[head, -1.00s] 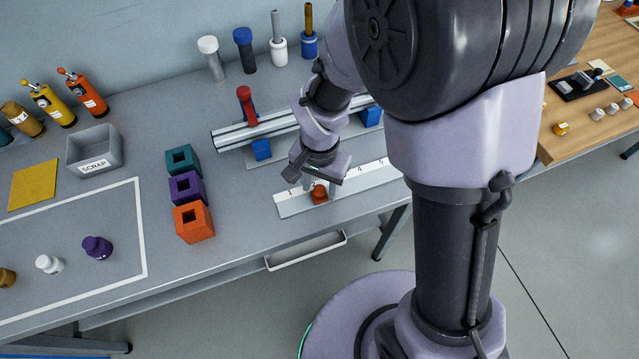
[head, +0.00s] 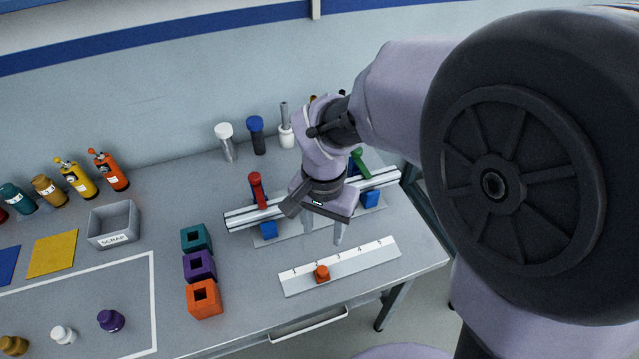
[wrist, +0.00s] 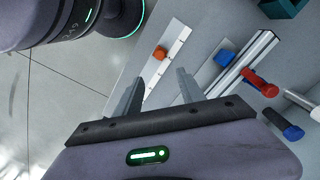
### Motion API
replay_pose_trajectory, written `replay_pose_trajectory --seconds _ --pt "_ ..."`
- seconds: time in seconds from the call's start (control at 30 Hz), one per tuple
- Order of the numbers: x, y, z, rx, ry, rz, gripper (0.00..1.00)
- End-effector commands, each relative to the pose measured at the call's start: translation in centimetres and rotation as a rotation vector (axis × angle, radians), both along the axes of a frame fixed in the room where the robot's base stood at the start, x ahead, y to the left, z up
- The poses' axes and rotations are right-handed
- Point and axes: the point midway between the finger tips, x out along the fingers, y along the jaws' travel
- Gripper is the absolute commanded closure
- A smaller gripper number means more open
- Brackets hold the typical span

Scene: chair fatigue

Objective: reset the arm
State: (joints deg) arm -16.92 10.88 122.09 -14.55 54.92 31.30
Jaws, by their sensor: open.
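My gripper (head: 323,237) is open and empty, held above the grey bench between the rail fixture and the white numbered strip. Its two fingers point down and stand apart in the wrist view (wrist: 158,95). The white numbered strip (head: 360,262) lies near the bench's front edge. A small orange-red piece (head: 321,273) sits on the strip toward its left part. It also shows in the wrist view (wrist: 160,53), beyond the fingers and apart from them. My arm hides part of the bench's back right.
A rail fixture (head: 240,217) with red and green handles and blue blocks stands behind the gripper. Orange (head: 205,299), purple (head: 199,266) and teal (head: 196,238) square blocks stand left. A grey SCRAP bin (head: 114,224) and several bottles are farther left. Tall capped tubes stand at the back.

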Motion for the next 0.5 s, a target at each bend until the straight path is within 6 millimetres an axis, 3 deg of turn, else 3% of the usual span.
replay_pose_trajectory --seconds 0.27,0.37,0.5 --pt "-0.1 -0.2 0.5 0.007 -0.012 0.000 0.54" --pt "-1.4 -1.7 3.8 0.052 -0.090 0.009 0.54" --pt "-5.9 -4.7 9.3 0.123 -0.284 0.049 0.54"
